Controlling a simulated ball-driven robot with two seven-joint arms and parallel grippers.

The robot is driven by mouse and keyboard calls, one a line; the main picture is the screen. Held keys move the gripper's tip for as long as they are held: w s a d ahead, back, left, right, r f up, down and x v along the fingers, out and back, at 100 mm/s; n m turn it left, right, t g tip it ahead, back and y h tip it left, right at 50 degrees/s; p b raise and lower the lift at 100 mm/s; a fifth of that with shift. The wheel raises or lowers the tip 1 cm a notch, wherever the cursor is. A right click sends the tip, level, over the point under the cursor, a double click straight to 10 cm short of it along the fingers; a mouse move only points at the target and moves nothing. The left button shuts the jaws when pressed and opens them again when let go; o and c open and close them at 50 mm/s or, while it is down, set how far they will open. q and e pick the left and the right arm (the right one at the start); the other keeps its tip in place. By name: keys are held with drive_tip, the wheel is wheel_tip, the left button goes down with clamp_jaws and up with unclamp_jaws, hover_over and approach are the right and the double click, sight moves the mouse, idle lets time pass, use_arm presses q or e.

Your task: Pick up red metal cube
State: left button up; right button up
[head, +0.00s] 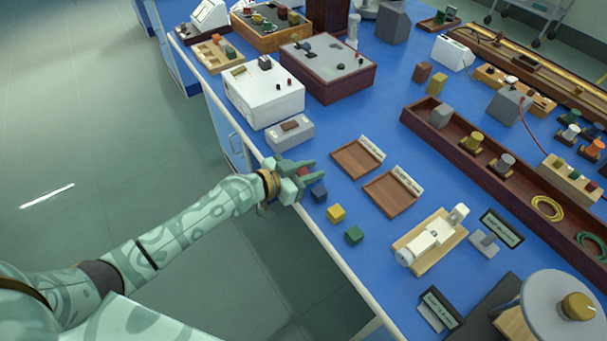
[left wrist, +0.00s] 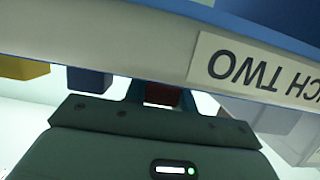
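The red metal cube (head: 303,171) is at the end of a row of small cubes near the bench's left edge. My left gripper (head: 302,174) is at the cube, with a finger on either side of it. In the left wrist view the red cube (left wrist: 161,95) fills the narrow gap between the teal fingers (left wrist: 160,92), which look closed on its sides. Part of the cube is hidden by the gripper. It is in line with the other cubes, and I see no clear lift off the bench. My right gripper is not in view.
A blue cube (head: 319,193) sits close beside my gripper, then a yellow cube (head: 336,213) and a green cube (head: 354,235). Two brown trays (head: 376,146) (head: 410,206) lie to the right. A grey box (head: 290,136) stands just behind. The bench edge runs under my forearm.

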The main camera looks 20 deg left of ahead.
use_arm(q)
drive_tip(key=shift+c, duration=0.8)
